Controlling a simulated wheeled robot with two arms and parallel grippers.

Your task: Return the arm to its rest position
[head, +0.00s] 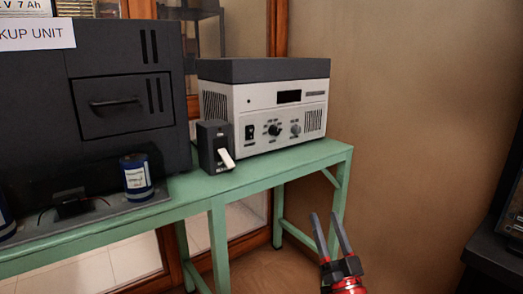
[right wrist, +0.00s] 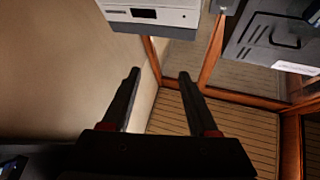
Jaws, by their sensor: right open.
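My right gripper (head: 331,236) is at the lower right of the head view, in front of the green table's right end and apart from it. Its two dark fingers point up and hold nothing. In the right wrist view the same gripper (right wrist: 158,88) shows its fingers spread apart with an empty gap between them. My left gripper is not in view.
A green table (head: 235,185) bears a grey-white power unit (head: 285,118), a small black switch box (head: 214,148) with a white lever, a black cabinet (head: 130,60) and a blue can (head: 136,177). A dark piece of furniture (head: 497,250) stands at the far right. Brown wall is behind.

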